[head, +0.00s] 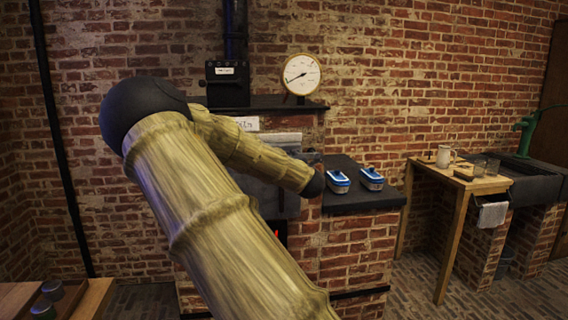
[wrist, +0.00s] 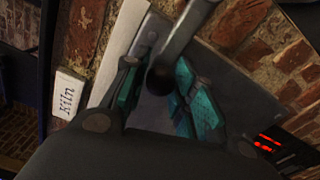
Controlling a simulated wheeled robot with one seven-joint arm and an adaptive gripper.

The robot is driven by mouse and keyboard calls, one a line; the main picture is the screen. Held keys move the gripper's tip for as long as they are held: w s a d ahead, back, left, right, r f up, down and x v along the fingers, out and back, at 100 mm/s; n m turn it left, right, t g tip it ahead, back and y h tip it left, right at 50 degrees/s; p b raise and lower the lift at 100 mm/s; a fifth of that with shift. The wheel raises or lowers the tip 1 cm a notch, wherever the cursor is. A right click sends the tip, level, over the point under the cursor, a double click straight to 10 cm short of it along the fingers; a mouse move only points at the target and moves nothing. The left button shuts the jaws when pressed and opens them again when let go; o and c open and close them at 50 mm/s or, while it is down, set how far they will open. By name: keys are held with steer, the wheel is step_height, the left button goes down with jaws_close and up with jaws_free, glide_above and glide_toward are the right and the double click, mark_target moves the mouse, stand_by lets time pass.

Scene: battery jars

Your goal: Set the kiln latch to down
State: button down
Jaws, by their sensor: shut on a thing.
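The kiln latch (wrist: 186,34) shows in the wrist view as a grey bar with a dark rounded end, slanting from the top toward the middle. My gripper (wrist: 160,88) has its teal-padded fingers on either side of that dark end and is shut on it. The kiln's grey front (head: 272,195) is partly visible in the head view, but my arm hides the latch and most of the gripper there. A white "Kiln" label (wrist: 70,93) is left of the fingers in the wrist view. The wrist picture is turned, so I cannot tell the latch's setting.
A red-lit display (wrist: 266,142) is at the lower right in the wrist view. Two blue-and-white containers (head: 338,181) (head: 372,179) stand on the dark counter (head: 365,198) right of the kiln. A gauge (head: 301,74) stands on the shelf above. A wooden table (head: 450,181) is further right.

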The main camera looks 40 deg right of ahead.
steer(key=shift+s+d+r, duration=0.15)
stand_by(0.4)
steer(key=c, duration=1.2)
jaws_free()
steer(key=shift+s+d, duration=0.1)
steer(key=shift+d, duration=0.05)
steer(key=shift+w+a, duration=0.2)
steer(key=shift+a, duration=0.05)
steer(key=v, duration=1.2)
steer(key=shift+s+d, duration=0.1)
